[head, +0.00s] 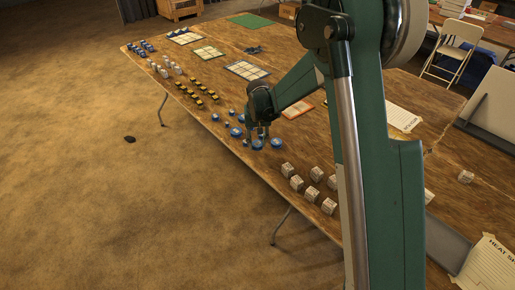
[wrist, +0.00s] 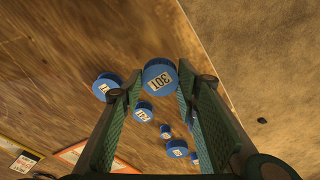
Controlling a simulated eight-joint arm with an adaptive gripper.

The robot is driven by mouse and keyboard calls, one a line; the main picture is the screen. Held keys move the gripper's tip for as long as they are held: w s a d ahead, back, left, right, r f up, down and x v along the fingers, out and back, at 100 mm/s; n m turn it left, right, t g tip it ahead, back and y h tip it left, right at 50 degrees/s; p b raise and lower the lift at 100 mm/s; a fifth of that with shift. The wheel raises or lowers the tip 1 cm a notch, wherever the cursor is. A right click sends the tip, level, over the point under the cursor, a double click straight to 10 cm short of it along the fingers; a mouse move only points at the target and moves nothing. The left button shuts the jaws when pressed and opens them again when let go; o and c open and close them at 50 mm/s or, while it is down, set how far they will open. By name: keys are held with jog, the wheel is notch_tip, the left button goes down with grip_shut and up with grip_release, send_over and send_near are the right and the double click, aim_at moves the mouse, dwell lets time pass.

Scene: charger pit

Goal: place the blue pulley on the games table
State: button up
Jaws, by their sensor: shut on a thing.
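My gripper (wrist: 160,86) is shut on a blue pulley (wrist: 160,74) with a pale label reading 301, held between the fingertips. In the head view my gripper (head: 262,132) is low over the near part of a long wooden table (head: 230,105). More blue pulleys lie around it on the tabletop, one (head: 236,132) just left of the gripper. In the wrist view, others (wrist: 144,112) show between and beside the fingers. The held pulley looks larger than these; whether it touches the table is unclear. My arm hides part of the table.
White labelled blocks (head: 312,193) stand toward the near edge. Rows of yellow-and-black pieces (head: 198,93) and grid cards (head: 247,70) lie farther back. An orange-edged card (head: 297,109) lies right of the gripper. Bare wood shows between the groups. A folding chair (head: 455,52) stands behind.

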aim_at(258, 144)
jog(key=shift+f+b, duration=0.4)
jog(key=shift+f, duration=1.45)
jog(key=shift+f, duration=0.15)
jog(key=o, duration=0.9)
jog(key=shift+r, duration=0.2)
jog(key=r, duration=0.4)
jog(key=s+r+p, duration=0.1)
jog(key=r, duration=0.3)
jog(key=r+p, duration=0.1)
jog(key=r, duration=0.2)
jog(key=shift+s+d+r, duration=0.1)
jog(key=shift+s+r, duration=0.1)
jog(key=shift+r, duration=0.2)
